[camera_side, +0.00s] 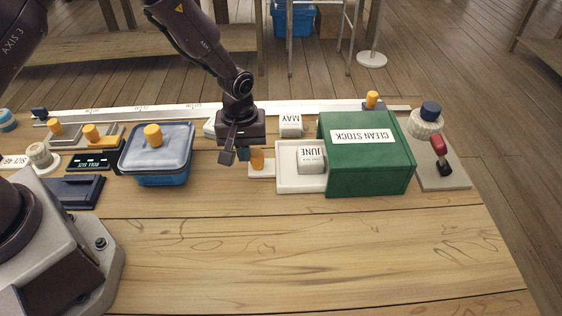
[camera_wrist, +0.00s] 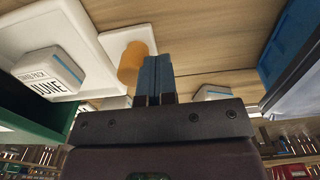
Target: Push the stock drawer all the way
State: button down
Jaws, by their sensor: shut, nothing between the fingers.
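The stock drawer (camera_side: 286,184) is a white tray sticking out to the left from the green CLEAN STOCK housing (camera_side: 365,180). A white JUNE pack (camera_side: 311,160) sits in it, near the housing opening. An orange knob (camera_side: 257,160) stands on a white plate at the drawer's left end. My gripper (camera_side: 243,155) is shut and empty, just left of the knob. In the wrist view its blue fingers (camera_wrist: 155,62) are right beside the orange knob (camera_wrist: 135,62); I cannot tell if they touch. The drawer (camera_wrist: 50,30) and the JUNE pack (camera_wrist: 52,72) also show there.
A lidded blue bin (camera_side: 156,165) stands left of my gripper. A white MAY pack (camera_side: 290,126) is behind the drawer, near a long pale rail (camera_side: 160,113). A red-handled lever (camera_side: 439,148) is right of the housing. The front of the table is clear.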

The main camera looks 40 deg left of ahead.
send_over(286, 166)
jog(key=w+d, duration=0.1)
dwell(2.9)
jog(key=shift+w, duration=0.1)
jog(key=shift+s+a, duration=0.5)
jog(key=shift+s, duration=0.05)
notch_tip(286, 166, up, 7)
dwell(0.8)
